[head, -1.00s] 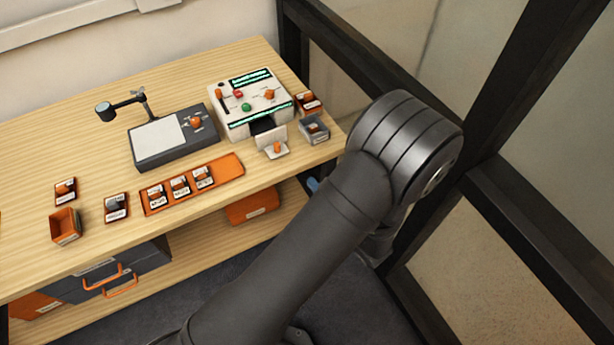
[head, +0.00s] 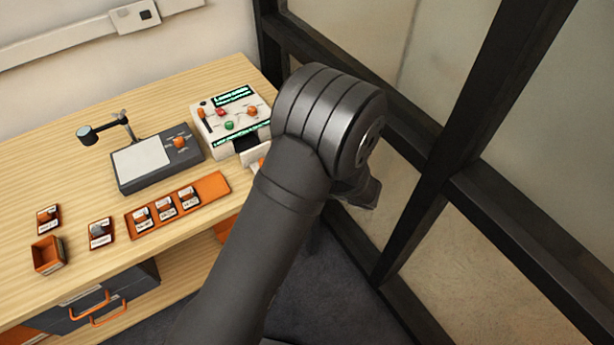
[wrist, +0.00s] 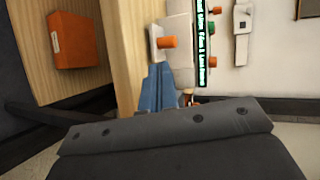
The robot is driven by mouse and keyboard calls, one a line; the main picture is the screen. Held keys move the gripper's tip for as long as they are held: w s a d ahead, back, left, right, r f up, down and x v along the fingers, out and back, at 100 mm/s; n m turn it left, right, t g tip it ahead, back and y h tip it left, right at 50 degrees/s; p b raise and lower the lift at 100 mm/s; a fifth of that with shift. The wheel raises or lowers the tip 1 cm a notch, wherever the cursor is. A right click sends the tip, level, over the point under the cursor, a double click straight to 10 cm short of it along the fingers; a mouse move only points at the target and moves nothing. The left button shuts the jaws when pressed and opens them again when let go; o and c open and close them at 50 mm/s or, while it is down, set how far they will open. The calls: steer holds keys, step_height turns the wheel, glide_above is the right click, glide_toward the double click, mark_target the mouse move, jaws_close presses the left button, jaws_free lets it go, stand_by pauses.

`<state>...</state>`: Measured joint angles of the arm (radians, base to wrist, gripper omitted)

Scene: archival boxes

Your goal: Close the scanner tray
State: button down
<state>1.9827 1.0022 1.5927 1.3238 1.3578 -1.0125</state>
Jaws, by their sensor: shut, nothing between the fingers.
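The scanner (head: 228,108) is a white machine with green-lit displays and coloured knobs at the back right of the bench. Its tray (head: 253,158) sticks out in front of a dark slot; my arm hides most of it in the head view. In the wrist view the tray's white front panel (wrist: 153,42) and orange knob are visible, with a gap between panel and scanner body (wrist: 180,30). My gripper (wrist: 158,66) shows there as blue fingers, shut and empty, its tips close to the tray front; contact cannot be told. The head view hides the gripper behind my arm.
A grey copy stand (head: 155,160) with a lamp stands left of the scanner. An orange rack (head: 212,186) of labelled pieces lies in front. An orange box (wrist: 75,40) sits on the lower shelf. A dark-framed glass partition (head: 430,150) stands to the right.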

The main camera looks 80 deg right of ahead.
steer(key=x, duration=0.3)
steer(key=r+x, duration=0.1)
steer(key=x, duration=0.2)
steer(key=shift+w+r, duration=0.1)
steer(key=shift+w, duration=0.05)
steer(key=shift+d, duration=0.1)
steer(key=w+d, duration=0.4)
steer(key=shift+w+d, duration=0.35)
steer(key=shift+s+a, duration=0.1)
steer(key=shift+s, duration=0.3)
steer(key=f+v, duration=0.1)
steer(key=v, duration=1.2)
steer(key=shift+s+a, duration=0.2)
steer(key=shift+s, duration=0.1)
steer(key=shift+w, duration=0.1)
